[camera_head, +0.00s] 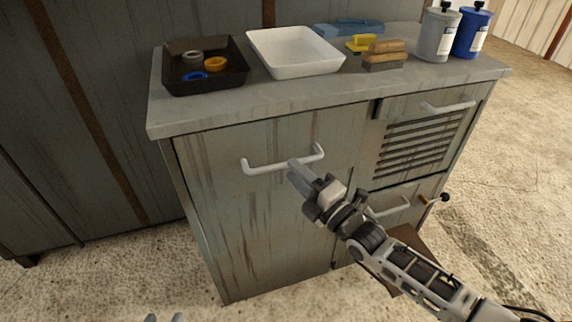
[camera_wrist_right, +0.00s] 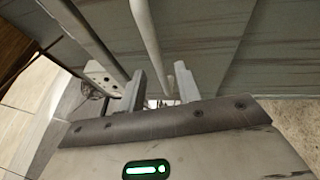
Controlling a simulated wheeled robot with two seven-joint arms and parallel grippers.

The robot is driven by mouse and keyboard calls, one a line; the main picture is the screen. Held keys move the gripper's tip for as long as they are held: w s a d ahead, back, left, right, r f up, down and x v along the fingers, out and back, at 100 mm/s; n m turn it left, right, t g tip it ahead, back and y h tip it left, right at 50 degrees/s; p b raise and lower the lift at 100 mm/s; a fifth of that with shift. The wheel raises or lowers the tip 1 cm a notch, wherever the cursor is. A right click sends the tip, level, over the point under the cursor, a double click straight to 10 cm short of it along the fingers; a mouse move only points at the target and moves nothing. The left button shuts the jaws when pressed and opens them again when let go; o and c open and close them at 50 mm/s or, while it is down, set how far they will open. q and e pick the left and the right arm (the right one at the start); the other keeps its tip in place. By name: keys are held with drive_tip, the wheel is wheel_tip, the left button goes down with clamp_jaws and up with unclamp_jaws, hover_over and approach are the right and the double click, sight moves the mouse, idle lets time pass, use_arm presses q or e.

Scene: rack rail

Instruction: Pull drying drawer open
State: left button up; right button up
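The drawer with the slatted vent front (camera_head: 418,142) is at the cabinet's upper right and looks shut; its white bar handle (camera_head: 447,107) is free. No label shows which front is the drying drawer. My right gripper (camera_head: 296,168) is at the white handle (camera_head: 262,168) of the large plain front on the left. In the right wrist view my right gripper (camera_wrist_right: 161,88) has its fingers apart, with the white bar (camera_wrist_right: 147,42) running between or just beyond them; contact cannot be told. Only the tips of my left gripper (camera_head: 165,317) show at the bottom edge, apart and empty.
The worktop (camera_head: 190,112) holds a dark tray (camera_head: 232,82) with rings, a white tray (camera_head: 300,66), brushes (camera_head: 385,60) and two bottles (camera_head: 437,36). A lower front has another handle (camera_head: 390,207) and a dark-knobbed crank (camera_head: 443,197). Floor lies open at right.

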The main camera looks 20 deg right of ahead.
drive_tip(key=shift+x, duration=1.9)
clamp_jaws()
